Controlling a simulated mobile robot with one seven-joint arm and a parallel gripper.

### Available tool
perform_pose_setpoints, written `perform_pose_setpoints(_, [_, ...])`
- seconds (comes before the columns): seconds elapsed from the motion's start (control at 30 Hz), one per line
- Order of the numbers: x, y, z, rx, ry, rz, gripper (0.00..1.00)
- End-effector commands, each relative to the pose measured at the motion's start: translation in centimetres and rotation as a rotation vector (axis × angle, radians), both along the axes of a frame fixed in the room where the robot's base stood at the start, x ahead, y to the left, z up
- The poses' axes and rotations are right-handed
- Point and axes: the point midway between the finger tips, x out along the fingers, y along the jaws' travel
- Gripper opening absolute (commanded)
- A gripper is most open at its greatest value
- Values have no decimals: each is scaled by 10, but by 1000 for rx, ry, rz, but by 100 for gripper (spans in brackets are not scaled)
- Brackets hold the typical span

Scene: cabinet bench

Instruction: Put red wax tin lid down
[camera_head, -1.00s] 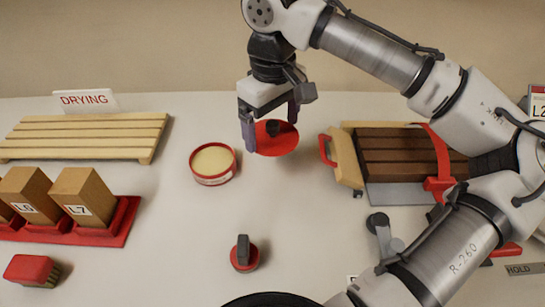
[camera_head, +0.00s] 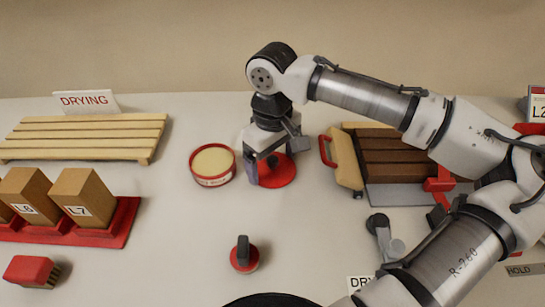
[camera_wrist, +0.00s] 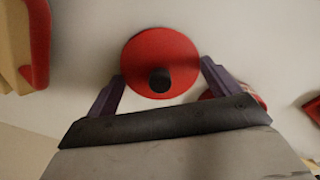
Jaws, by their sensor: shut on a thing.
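The red wax tin lid (camera_head: 282,174) is a round red disc with a dark knob, and it lies level at or just above the bench; I cannot tell if it touches. My gripper (camera_head: 271,170) points down over it and is shut on it. In the wrist view the lid (camera_wrist: 150,50) shows its full round top and black knob, with the purple fingers of my gripper (camera_wrist: 163,86) at its two sides. The open red tin (camera_head: 212,167) with cream-coloured wax stands just left of the lid.
A drying rack (camera_head: 85,140) and red tray (camera_head: 122,225) of wooden blocks are at left. A small red-based knob (camera_head: 244,256) sits in front; bench between is clear.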

Motion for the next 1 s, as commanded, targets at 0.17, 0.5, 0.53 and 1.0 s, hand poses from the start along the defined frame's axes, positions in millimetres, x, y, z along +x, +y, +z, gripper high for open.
perform_pose_setpoints(0.17, [0,0,-1,0,0,1,100])
perform_pose_setpoints(0.5, [1,0,11,1,-1,-1,100])
perform_pose_setpoints(0.53, [1,0,15,1,-1,-1,100])
perform_pose_setpoints(1.0, [1,0,107,1,1,0,100])
